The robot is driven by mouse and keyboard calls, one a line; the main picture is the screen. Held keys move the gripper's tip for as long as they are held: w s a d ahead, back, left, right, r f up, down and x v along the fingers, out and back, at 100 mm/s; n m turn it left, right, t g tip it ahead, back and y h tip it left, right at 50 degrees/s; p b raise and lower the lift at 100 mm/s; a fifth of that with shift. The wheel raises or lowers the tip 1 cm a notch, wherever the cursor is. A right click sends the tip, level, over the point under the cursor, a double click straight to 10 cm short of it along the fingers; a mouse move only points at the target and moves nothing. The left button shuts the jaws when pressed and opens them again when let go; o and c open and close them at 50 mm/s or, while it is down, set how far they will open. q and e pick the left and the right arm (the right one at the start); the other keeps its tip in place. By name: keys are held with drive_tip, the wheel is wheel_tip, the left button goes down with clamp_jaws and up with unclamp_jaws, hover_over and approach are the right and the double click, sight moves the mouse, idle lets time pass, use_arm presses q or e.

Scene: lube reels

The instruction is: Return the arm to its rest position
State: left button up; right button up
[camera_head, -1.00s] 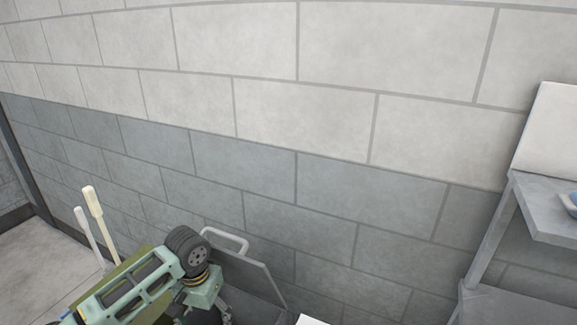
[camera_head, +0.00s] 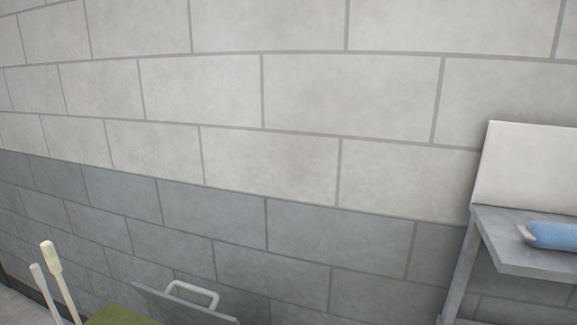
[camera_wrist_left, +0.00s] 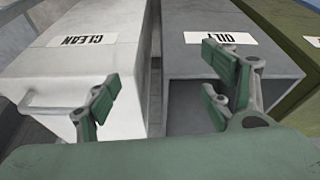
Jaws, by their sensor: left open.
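My left gripper (camera_wrist_left: 165,100) shows in the left wrist view with its two green-padded fingers spread apart and nothing between them. In the head view no gripper shows. My right gripper is in neither view.
The head view shows a block wall (camera_head: 300,90). A raised grey lid with a white handle (camera_head: 190,296), a green surface (camera_head: 118,316) and two pale handles (camera_head: 52,270) are at lower left. A grey shelf (camera_head: 530,258) at right holds a blue item (camera_head: 552,236).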

use_arm(q)
drive_tip(key=s+a+y, duration=0.1)
drive_tip(key=s+a, duration=0.2)
drive_tip(key=s+f+g, duration=0.1)
drive_tip(key=s+f, duration=0.2)
drive_tip(key=f, duration=2.5)
drive_tip(key=s+a+f+g, duration=0.1)
drive_tip(key=s+a+f, duration=0.1)
drive_tip(key=s+f, duration=1.1)
drive_tip(key=s, duration=0.2)
drive_tip(key=shift+s+a+f, duration=0.25)
drive_tip(key=shift+s+a, duration=0.15)
